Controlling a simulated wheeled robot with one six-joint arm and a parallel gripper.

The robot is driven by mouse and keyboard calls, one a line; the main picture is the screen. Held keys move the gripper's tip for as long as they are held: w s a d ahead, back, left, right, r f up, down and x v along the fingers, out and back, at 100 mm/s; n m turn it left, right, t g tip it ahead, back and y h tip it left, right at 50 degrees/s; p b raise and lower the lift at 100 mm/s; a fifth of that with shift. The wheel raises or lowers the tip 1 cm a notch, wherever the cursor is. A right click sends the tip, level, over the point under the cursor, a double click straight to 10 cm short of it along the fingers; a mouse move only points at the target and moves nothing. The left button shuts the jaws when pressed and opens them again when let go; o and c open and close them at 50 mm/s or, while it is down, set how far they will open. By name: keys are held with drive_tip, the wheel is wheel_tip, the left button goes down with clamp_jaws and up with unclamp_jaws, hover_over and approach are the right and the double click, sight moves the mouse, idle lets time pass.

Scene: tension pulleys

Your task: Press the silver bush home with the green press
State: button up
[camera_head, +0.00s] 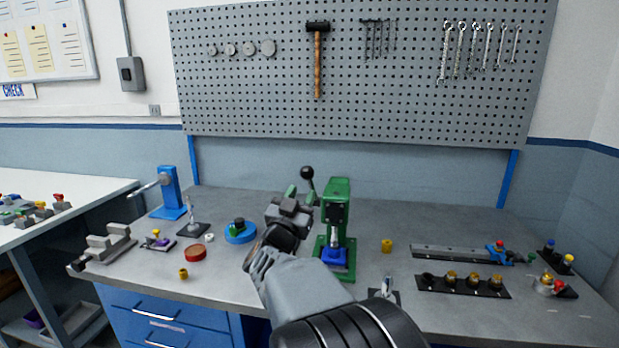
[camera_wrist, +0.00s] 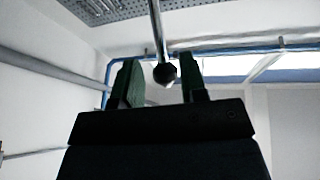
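The green press (camera_head: 336,225) stands on the bench at the middle, with a blue block (camera_head: 334,256) on its base under the ram. I cannot make out the silver bush; it may be hidden or too small at the press. The press lever ends in a black ball knob (camera_head: 307,172), upper left of the press. My gripper (camera_head: 301,191) is raised just left of the press, close below the knob. In the wrist view my gripper (camera_wrist: 162,80) is open, and the knob (camera_wrist: 165,73) shows between its two green fingers, with space on both sides. I cannot tell how far beyond the fingertips it is.
A blue press (camera_head: 168,195), a red round dish (camera_head: 196,252) and a blue round holder (camera_head: 240,232) stand to the left. A yellow bush (camera_head: 387,246), a black rack (camera_head: 462,285) and a grey rail (camera_head: 455,255) lie to the right. The pegboard (camera_head: 360,75) rises behind.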

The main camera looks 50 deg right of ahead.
sight(309, 182)
drive_tip(key=shift+p+x, duration=0.6)
drive_tip(key=shift+x, duration=2.5)
clamp_jaws()
